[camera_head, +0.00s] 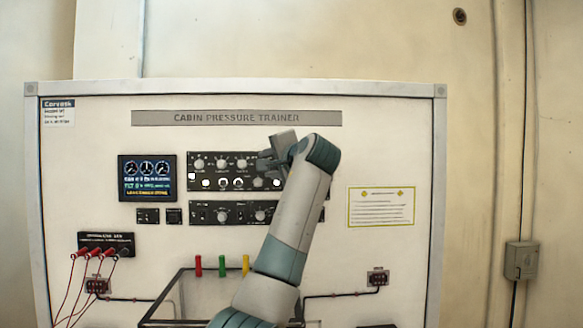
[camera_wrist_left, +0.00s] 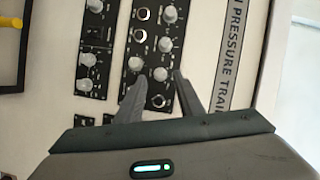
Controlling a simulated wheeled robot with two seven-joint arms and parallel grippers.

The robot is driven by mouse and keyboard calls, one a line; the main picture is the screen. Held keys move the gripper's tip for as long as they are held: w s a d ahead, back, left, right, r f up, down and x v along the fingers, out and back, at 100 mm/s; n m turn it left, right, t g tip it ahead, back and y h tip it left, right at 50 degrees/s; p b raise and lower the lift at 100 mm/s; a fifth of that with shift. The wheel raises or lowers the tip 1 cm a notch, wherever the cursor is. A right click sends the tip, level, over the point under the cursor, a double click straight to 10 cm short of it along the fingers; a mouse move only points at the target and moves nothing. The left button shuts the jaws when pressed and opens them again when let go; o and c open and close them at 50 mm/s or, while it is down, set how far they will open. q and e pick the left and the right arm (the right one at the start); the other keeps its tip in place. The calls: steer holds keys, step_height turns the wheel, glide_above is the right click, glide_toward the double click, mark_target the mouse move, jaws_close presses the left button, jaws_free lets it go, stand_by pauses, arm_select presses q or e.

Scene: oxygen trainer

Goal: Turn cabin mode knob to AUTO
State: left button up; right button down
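The upper black control panel (camera_head: 232,170) carries a row of grey knobs above round fittings; its right end is hidden behind my left gripper (camera_head: 265,161). The labels are too small to read, so I cannot tell which knob is cabin mode. In the left wrist view, my left gripper (camera_wrist_left: 158,77) is open, with its fingers apart over this panel. I cannot tell whether the fingers touch a knob. My right gripper is not in view.
A lower black panel (camera_head: 230,212) with knobs lies just below. A lit display (camera_head: 147,178) is at the left. Red, green and yellow handles (camera_head: 222,266) stand below, near a dark frame (camera_head: 172,300). Red cables (camera_head: 70,292) hang at lower left.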

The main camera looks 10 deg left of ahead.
arm_select(q)
steer(key=b+v, duration=0.6)
steer(key=v, duration=0.8)
steer(key=shift+s+d, duration=0.2)
steer(key=shift+f, duration=0.15)
